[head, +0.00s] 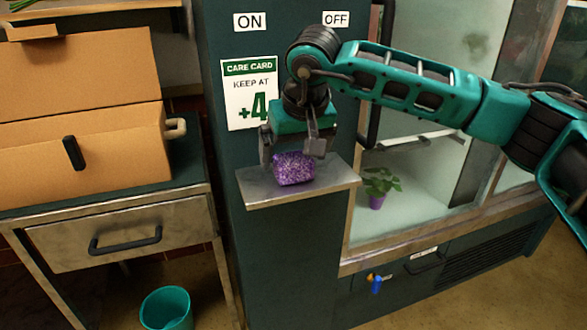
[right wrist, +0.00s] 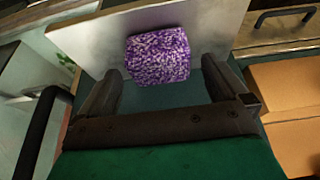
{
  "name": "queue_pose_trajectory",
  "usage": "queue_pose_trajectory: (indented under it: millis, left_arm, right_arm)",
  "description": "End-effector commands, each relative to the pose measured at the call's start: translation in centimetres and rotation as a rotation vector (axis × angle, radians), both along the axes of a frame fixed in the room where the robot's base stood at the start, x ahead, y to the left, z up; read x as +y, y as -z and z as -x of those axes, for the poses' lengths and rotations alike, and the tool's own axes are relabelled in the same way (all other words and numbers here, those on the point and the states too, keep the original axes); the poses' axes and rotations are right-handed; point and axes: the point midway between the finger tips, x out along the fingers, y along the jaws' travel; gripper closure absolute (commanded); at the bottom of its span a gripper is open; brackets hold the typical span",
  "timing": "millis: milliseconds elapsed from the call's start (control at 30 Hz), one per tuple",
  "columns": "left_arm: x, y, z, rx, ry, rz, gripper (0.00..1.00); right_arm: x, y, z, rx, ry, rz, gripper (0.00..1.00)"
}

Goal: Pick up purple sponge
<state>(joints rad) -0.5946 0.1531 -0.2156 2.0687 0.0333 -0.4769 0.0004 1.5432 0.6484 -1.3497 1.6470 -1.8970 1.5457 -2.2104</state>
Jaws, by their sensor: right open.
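The purple sponge (head: 294,169) is a speckled block on a small metal shelf (head: 262,192) that juts from the dark green cabinet front. My right gripper (head: 290,158) is just above and around the sponge in the head view, fingers apart. In the right wrist view the sponge (right wrist: 158,56) lies on the shelf (right wrist: 90,42) beyond the open fingers (right wrist: 160,88), roughly centred between them. I cannot tell whether either finger touches it. My left gripper is not in view.
A care card (head: 250,95) hangs behind the shelf. A glass-fronted case with a potted plant (head: 377,186) stands at right. At left are a cardboard box (head: 100,150) on a drawer table (head: 125,240) and a teal bin (head: 167,309) on the floor.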

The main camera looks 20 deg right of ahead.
Motion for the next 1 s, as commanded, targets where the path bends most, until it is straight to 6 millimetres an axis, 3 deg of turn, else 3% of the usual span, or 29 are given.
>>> queue_pose_trajectory:
  millis: [133, 367, 900, 1000]
  left_arm:
    - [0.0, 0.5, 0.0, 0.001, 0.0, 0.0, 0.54]
    - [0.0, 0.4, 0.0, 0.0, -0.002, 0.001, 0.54]
    - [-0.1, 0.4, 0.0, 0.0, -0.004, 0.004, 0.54]
    - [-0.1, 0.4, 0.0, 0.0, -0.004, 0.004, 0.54]
  right_arm:
    - [0.1, 2.1, -0.8, 0.001, 0.001, 0.0, 0.0]
    - [0.1, 2.3, -1.0, -0.001, 0.001, -0.001, 0.0]
    - [0.1, 2.2, -1.0, -0.001, 0.001, -0.001, 0.51]
    - [0.1, 2.2, -1.0, -0.001, 0.001, -0.001, 0.53]
